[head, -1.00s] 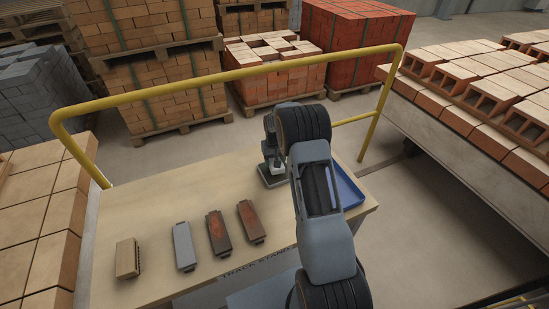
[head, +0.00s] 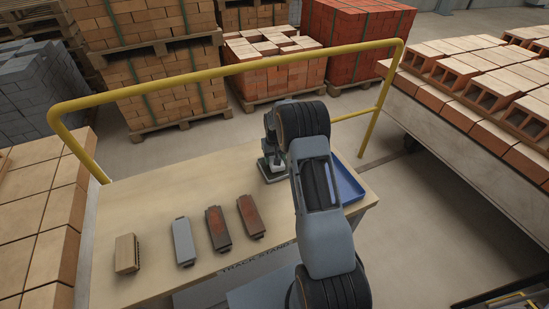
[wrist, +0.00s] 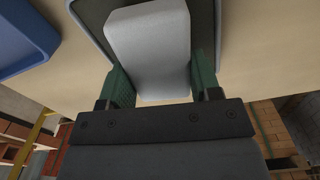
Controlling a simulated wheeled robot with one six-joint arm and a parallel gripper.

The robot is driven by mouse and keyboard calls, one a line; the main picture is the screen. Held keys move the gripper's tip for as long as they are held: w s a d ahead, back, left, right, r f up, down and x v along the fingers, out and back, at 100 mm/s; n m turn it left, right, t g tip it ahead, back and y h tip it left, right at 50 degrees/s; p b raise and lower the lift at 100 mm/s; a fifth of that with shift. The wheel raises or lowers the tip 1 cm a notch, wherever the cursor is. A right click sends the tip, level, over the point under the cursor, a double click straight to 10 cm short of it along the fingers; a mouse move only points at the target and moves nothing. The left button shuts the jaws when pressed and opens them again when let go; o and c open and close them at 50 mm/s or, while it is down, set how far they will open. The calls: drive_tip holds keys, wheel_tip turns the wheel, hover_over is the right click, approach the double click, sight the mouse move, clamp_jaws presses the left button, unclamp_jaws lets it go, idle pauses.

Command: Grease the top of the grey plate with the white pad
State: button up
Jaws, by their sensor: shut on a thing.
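My gripper (head: 275,160) points down at the back of the table. In the wrist view its green fingers are shut on the white pad (wrist: 149,45), one on each side. The pad is over a dark, light-rimmed shallow dish (wrist: 90,14), which also shows in the head view (head: 266,176). I cannot tell whether the pad touches the dish. The grey plate (head: 184,242) lies flat on the table, left of my gripper and nearer the front. Its top looks plain grey.
Two rusty brown plates (head: 218,229) (head: 250,217) lie right of the grey plate. A wooden block with dark bristles (head: 126,253) lies left of it. A blue tray (head: 349,187) is at the table's right, partly behind my arm. A yellow rail (head: 235,71) runs along the back.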

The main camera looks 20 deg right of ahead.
drive_tip(key=shift+f+b, duration=0.6)
idle(1.8)
drive_tip(key=shift+r, duration=0.15)
drive_tip(key=shift+r+p, duration=1.8)
drive_tip(key=shift+r, duration=1.65)
